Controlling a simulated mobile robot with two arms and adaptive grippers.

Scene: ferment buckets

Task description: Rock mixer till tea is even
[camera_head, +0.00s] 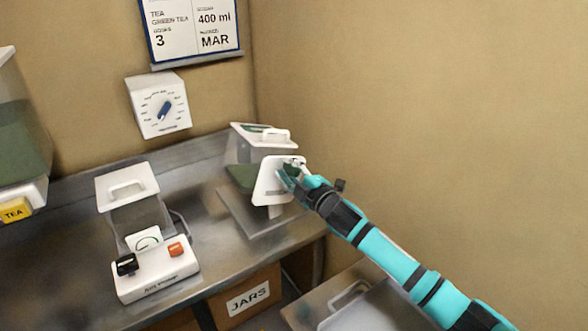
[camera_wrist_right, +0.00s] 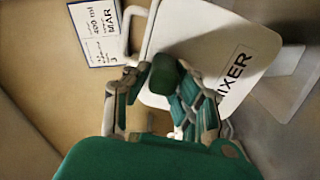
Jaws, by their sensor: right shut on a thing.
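The mixer (camera_head: 272,185) stands at the right end of the steel counter. Its white front plate looks tilted, and dark green tea (camera_head: 242,178) shows beside it. In the right wrist view the white plate (camera_wrist_right: 205,45) carries the word MIXER. My right gripper (camera_head: 290,175) is at the plate's upper right edge. In the wrist view its fingers (camera_wrist_right: 165,95) are shut around a dark green grip (camera_wrist_right: 166,72) by the plate. The fingers hide part of the plate, and how even the tea is cannot be told. My left gripper is out of view.
A white appliance (camera_head: 155,280) with black and orange knobs stands left on the counter. A dial box (camera_head: 160,105) and a notice (camera_head: 190,28) hang on the wall. A TEA container (camera_head: 22,145) is far left. A JARS box (camera_head: 245,297) sits below. The right wall is close.

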